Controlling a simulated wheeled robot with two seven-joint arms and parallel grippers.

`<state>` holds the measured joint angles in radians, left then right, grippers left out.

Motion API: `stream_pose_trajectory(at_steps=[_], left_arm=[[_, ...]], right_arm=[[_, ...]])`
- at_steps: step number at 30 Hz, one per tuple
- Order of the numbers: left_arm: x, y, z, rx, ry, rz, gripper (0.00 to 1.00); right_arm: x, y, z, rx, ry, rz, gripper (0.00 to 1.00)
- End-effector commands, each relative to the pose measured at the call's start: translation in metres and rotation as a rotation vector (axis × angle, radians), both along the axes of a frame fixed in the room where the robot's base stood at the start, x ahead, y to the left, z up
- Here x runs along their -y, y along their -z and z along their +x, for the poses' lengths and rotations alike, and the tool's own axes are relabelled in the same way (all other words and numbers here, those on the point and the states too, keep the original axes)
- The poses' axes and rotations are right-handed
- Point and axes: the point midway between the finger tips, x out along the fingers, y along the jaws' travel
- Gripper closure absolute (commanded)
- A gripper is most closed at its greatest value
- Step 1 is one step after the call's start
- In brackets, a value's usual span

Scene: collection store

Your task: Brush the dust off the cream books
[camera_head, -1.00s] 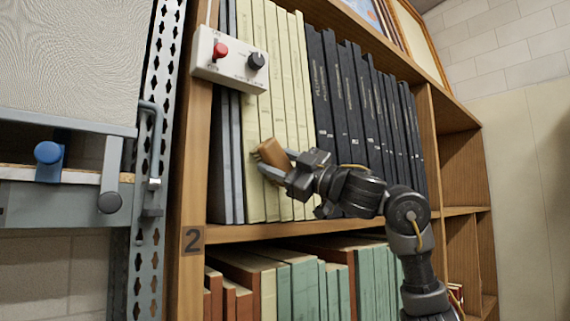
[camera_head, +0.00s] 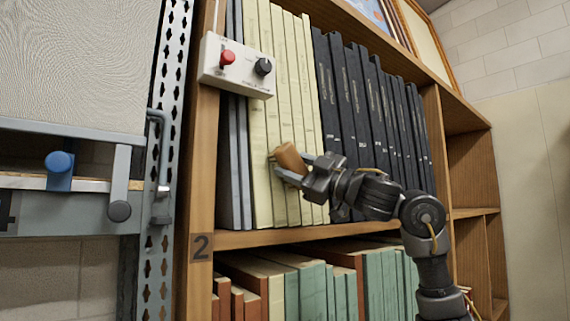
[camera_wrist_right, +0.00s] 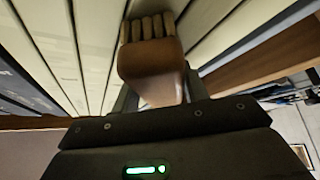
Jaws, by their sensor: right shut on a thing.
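Several cream books (camera_head: 283,110) stand upright on the upper shelf, between grey volumes on the left and black ones on the right. My right gripper (camera_head: 300,168) is shut on a brown wooden brush (camera_head: 289,157) in front of the lower half of the cream spines. In the right wrist view the brush (camera_wrist_right: 150,65) sits between the fingers with its pale bristle tufts (camera_wrist_right: 148,27) towards the cream books (camera_wrist_right: 95,50). I cannot tell whether the bristles touch the spines. No dust can be made out clearly. My left gripper is not in view.
A white control box (camera_head: 237,66) with a red switch and black knob sticks out at the upper left of the books. Black books (camera_head: 365,110) stand close on the right. The shelf board (camera_head: 270,237) runs below, above green and brown books (camera_head: 312,288).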

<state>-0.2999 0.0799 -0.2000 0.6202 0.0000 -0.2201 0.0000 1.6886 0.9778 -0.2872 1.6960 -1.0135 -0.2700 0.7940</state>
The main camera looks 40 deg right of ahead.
Motion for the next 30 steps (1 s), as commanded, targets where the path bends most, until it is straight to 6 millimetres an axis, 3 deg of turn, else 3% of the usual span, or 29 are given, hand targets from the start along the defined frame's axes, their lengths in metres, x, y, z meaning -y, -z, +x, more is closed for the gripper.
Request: stream_pose_trajectory(at_steps=[10,19,30], left_arm=[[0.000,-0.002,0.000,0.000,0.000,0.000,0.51],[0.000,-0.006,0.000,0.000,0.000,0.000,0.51],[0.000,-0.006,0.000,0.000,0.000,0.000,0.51]], right_arm=[[0.008,0.000,0.000,0.000,0.000,-0.001,0.92],[0.034,0.000,0.001,0.000,0.001,0.001,0.92],[0.043,0.000,0.001,0.000,0.000,0.000,0.93]])
